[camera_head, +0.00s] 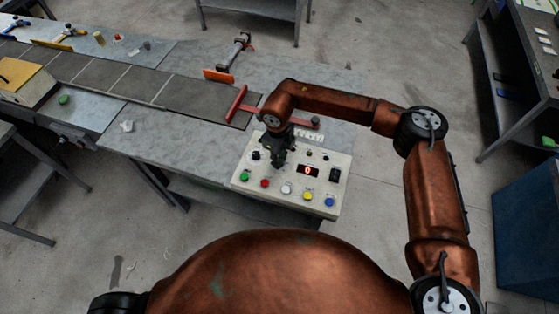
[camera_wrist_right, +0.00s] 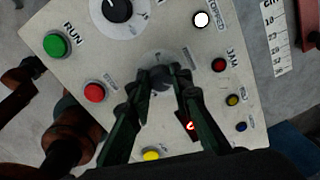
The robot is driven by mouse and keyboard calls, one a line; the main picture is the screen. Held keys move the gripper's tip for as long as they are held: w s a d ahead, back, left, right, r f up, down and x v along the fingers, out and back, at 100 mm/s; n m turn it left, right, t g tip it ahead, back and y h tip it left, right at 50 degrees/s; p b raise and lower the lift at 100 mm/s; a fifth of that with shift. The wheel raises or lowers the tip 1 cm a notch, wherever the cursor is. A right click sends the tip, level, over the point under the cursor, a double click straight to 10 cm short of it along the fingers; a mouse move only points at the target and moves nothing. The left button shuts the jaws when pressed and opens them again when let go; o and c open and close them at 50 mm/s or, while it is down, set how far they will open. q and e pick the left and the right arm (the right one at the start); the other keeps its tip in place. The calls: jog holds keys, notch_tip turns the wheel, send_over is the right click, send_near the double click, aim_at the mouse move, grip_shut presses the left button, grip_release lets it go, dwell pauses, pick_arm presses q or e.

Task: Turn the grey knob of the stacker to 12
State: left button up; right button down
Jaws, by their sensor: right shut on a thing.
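The control panel (camera_head: 240,184) is a pale box at the end of the conveyor bench. My right gripper (camera_head: 279,160) reaches down over its middle. In the right wrist view, my right gripper (camera_wrist_right: 160,88) is shut on the grey knob (camera_wrist_right: 161,76), with a finger on either side. The knob's pointer and most of its scale are hidden, so I cannot read its setting. A small display (camera_head: 307,170) right of the gripper shows a red digit that looks like 0. My left gripper is in neither view.
A black knob (camera_wrist_right: 117,8) sits near the gripper. Green (camera_wrist_right: 55,45), red (camera_wrist_right: 94,92) and yellow (camera_wrist_right: 151,155) buttons are close by; white (camera_head: 286,188) and blue (camera_head: 329,201) ones also line the front. A red bar (camera_head: 236,104) stands behind the panel.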

jog(key=shift+m+b, duration=0.65)
jog(key=shift+m, duration=1.35)
jog(key=c, duration=1.7)
grip_release()
jog(key=shift+c, duration=0.2)
notch_tip(320, 180, up, 12)
jog(key=shift+a, duration=0.15)
jog(key=shift+s, duration=0.1)
